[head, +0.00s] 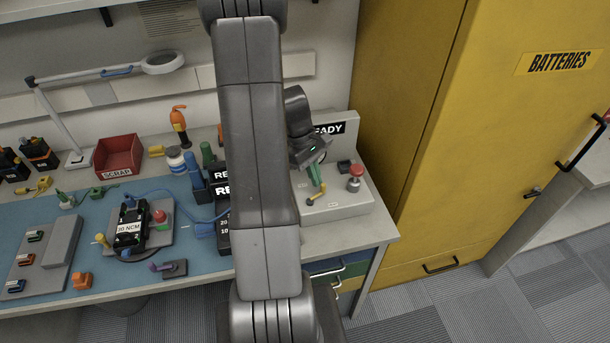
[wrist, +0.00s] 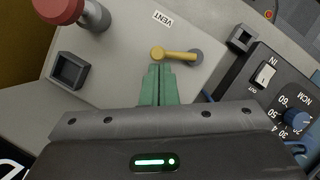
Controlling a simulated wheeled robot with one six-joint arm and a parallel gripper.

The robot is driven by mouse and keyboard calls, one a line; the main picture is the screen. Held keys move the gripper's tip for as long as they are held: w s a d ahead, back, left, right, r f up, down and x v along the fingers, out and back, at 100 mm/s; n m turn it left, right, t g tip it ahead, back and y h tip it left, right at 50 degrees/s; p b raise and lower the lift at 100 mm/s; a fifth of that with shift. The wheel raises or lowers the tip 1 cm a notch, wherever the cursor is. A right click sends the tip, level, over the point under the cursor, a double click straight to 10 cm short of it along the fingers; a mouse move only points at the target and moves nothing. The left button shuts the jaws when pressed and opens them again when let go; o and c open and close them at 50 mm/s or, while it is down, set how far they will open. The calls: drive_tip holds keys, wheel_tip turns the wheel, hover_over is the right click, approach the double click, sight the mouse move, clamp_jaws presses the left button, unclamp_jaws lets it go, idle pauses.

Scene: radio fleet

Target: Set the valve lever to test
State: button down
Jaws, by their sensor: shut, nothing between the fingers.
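The valve lever is a small yellow bar with a round knob, seen in the wrist view (wrist: 177,54) with its knob to the left and its grey pivot to the right. It also shows in the head view (head: 318,199) on the grey panel. A VENT label (wrist: 163,18) lies above the knob in the wrist view; I see no label reading test. My gripper (wrist: 160,68) has its green fingers shut and empty, tips just below the knob in that view. I cannot tell whether they touch it. It also shows in the head view (head: 318,186).
A red knob on a post (head: 355,172) stands right of the lever on the panel. A dial box (wrist: 285,100) with a switch is at the right in the wrist view. A READY sign (head: 330,128) is behind. The yellow batteries cabinet (head: 480,130) stands right of the bench.

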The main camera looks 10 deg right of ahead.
drive_tip(key=m, duration=0.1)
drive_tip(key=d+m+y, duration=0.1)
drive_tip(key=m, duration=0.1)
drive_tip(key=shift+s, duration=0.4)
drive_tip(key=shift+s+a, duration=0.1)
drive_tip(key=shift+a, duration=0.75)
drive_tip(key=b+v, duration=0.1)
drive_tip(key=v, duration=1.2)
drive_tip(key=shift+w+r, duration=0.3)
drive_tip(key=shift+w, duration=0.1)
